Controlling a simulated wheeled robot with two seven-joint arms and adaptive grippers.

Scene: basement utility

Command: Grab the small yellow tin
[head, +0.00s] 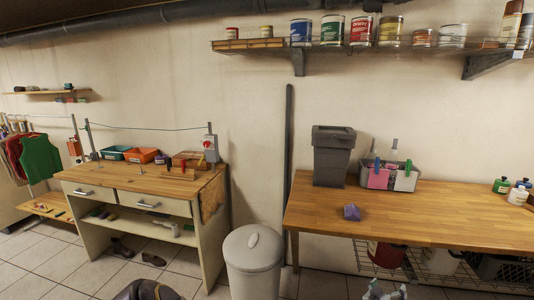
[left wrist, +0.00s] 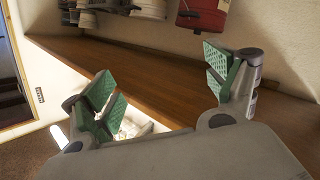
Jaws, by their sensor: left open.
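A small yellowish tin (head: 266,31) stands on the left part of the high wall shelf in the head view. It looks like the small yellow tin, though it is very small there. I cannot pick it out in the left wrist view. My left gripper (head: 387,289) shows at the bottom edge of the head view, low in front of the workbench and far below the shelf. In the left wrist view my left gripper (left wrist: 165,85) is open, its green pads wide apart with nothing between them. My right gripper is in neither view.
The shelf (head: 290,45) also holds a small red tin (head: 232,33) and several larger cans. The workbench (head: 440,214) carries a dark bin (head: 333,155), a grey caddy (head: 402,184) and a purple object (head: 351,212). A lidded bin (head: 253,265) stands left of it.

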